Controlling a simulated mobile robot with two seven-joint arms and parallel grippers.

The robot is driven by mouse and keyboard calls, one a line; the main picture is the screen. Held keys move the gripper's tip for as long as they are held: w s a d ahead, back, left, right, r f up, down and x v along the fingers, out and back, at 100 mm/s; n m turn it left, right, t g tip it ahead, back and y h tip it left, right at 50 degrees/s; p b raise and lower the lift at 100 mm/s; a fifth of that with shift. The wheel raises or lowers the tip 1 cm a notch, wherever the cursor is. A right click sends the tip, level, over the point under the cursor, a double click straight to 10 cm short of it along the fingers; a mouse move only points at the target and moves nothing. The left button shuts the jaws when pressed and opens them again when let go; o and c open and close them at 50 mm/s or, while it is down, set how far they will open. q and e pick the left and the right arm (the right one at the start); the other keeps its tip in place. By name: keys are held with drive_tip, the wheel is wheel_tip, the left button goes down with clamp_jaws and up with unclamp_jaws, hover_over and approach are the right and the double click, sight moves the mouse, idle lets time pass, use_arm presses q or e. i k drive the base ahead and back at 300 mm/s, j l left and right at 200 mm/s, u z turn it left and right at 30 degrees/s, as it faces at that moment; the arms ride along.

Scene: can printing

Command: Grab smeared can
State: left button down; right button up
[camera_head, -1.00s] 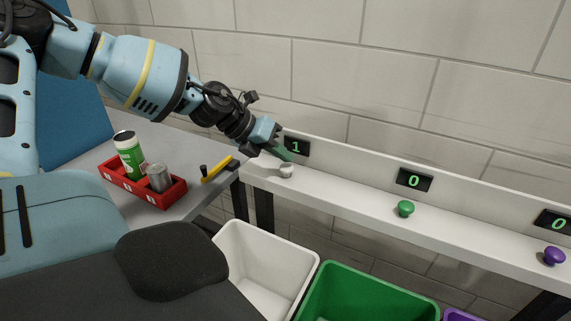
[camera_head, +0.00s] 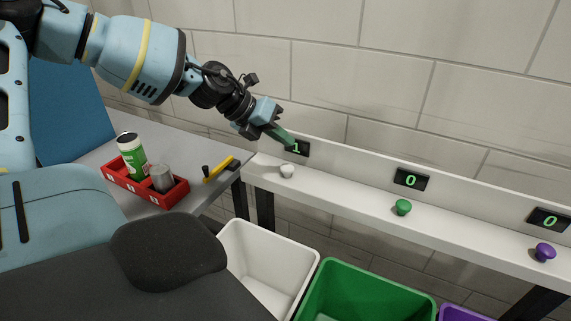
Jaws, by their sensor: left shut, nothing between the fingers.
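A red tray (camera_head: 177,196) on the grey table at the left holds two cans. One is a green and white can (camera_head: 132,158) with a dark top, leaning slightly. The other is a plain grey can (camera_head: 162,180); I cannot make out any smear on either. My left gripper (camera_head: 289,140) is shut and empty, with its green fingers just above the white button (camera_head: 287,171) and in front of the first display (camera_head: 297,147), which reads 1. My right gripper is not in view.
A yellow and black handled item (camera_head: 217,171) lies on the grey table (camera_head: 100,156) beside the tray. A white shelf (camera_head: 345,196) carries a green button (camera_head: 402,207) and a purple button (camera_head: 544,252), with displays reading 0. White (camera_head: 232,228), green (camera_head: 337,268) and purple (camera_head: 463,312) bins stand below.

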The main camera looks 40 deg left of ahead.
sight(130, 144)
drive_tip(key=k, duration=1.5)
